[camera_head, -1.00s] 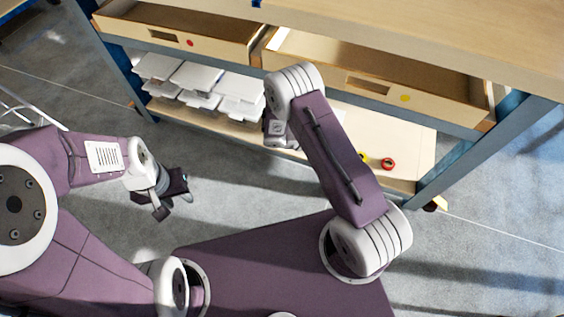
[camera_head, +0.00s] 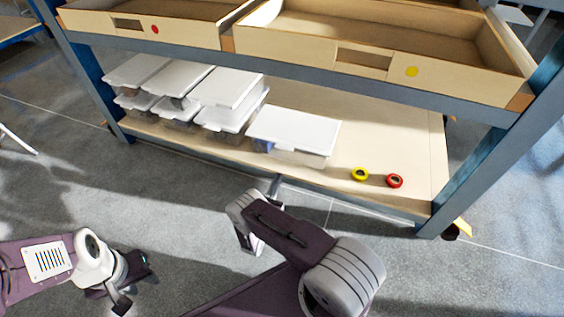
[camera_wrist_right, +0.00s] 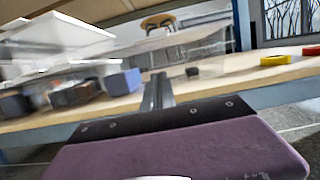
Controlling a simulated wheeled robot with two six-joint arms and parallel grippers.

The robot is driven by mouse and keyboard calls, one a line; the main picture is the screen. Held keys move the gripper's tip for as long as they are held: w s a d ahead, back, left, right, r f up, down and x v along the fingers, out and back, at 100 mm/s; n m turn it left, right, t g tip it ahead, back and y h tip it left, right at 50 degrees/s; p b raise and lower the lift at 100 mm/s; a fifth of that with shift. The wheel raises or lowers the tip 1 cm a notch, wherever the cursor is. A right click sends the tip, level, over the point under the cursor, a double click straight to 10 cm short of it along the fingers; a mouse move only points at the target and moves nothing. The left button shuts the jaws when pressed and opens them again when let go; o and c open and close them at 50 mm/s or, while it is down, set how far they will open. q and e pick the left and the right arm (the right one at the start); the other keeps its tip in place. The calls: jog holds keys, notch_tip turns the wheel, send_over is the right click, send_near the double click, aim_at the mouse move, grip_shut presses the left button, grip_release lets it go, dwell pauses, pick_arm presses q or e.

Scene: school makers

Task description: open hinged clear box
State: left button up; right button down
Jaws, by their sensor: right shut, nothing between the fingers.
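A clear box (camera_head: 290,153) with a flat white lid (camera_head: 295,130) sits on the lower shelf, right of the stacked boxes; its lid looks closed. In the right wrist view the clear box (camera_wrist_right: 195,52) is blurred behind the fingers, and dark and blue items show low on its left. My right gripper (camera_head: 274,187) is at the shelf's front edge, just below and in front of this box. Its fingers (camera_wrist_right: 158,90) are shut and empty; contact with the box cannot be judged. My left gripper (camera_head: 132,288) hangs over the floor, away from the shelf; its jaw opening is unclear.
Several white-lidded clear boxes (camera_head: 228,88) are stacked on the left of the shelf (camera_head: 400,150). A yellow tape roll (camera_head: 360,174) and a red one (camera_head: 395,181) lie to the right. Open wooden drawers (camera_head: 400,72) overhang the shelf. A blue table leg (camera_head: 470,180) stands at right.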

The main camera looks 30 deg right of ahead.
jog(key=w+d+r+b, duration=0.3)
jog(key=w+d+r, duration=0.1)
jog(key=r, duration=0.1)
jog(key=shift+d+r+b, duration=0.25)
jog(key=shift+d+b, duration=0.1)
jog(key=shift+b, duration=0.05)
